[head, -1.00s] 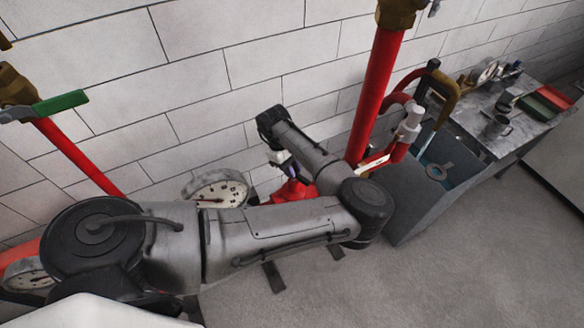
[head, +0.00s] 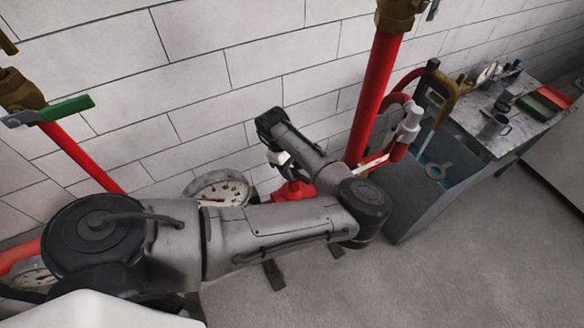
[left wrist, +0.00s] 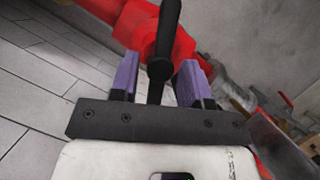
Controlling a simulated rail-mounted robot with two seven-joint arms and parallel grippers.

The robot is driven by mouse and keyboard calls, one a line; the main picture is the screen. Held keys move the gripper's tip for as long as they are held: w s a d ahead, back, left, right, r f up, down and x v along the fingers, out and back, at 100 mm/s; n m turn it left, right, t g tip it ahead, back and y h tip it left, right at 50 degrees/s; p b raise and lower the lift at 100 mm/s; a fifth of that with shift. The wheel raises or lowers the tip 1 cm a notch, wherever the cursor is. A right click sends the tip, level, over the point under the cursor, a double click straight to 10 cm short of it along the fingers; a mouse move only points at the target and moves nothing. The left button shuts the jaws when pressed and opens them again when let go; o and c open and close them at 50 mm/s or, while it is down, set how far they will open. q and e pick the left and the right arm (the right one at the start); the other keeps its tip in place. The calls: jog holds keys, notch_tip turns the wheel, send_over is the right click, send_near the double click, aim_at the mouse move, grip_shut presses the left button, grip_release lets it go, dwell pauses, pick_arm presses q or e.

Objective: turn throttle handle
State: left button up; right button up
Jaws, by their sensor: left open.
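A black, tapered handle (left wrist: 163,40) stands out in front of a red pump body (left wrist: 130,25) in the left wrist view. I take it to be the throttle handle. My left gripper (left wrist: 158,75) is open, with one purple finger on each side of the handle in the picture. Gaps show on both sides, and the fingers are not closed on it. In the head view my left gripper (head: 287,170) is small and partly covered by my arm, just above the red pump body (head: 294,190). The handle cannot be made out there. My right gripper is not in view.
A white dial gauge (head: 222,190) sits left of the pump, partly behind my arm. A vertical red pipe (head: 376,95) rises close on the right. A grey cabinet (head: 405,200) and a workbench (head: 480,130) stand further right. A white brick wall (head: 230,60) is behind.

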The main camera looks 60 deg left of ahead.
pick_arm(q)
jog(key=b+v, duration=0.1)
jog(key=v, duration=1.2)
jog(key=shift+r, duration=0.4)
jog(key=shift+s+a, duration=0.1)
jog(key=shift+a, duration=0.05)
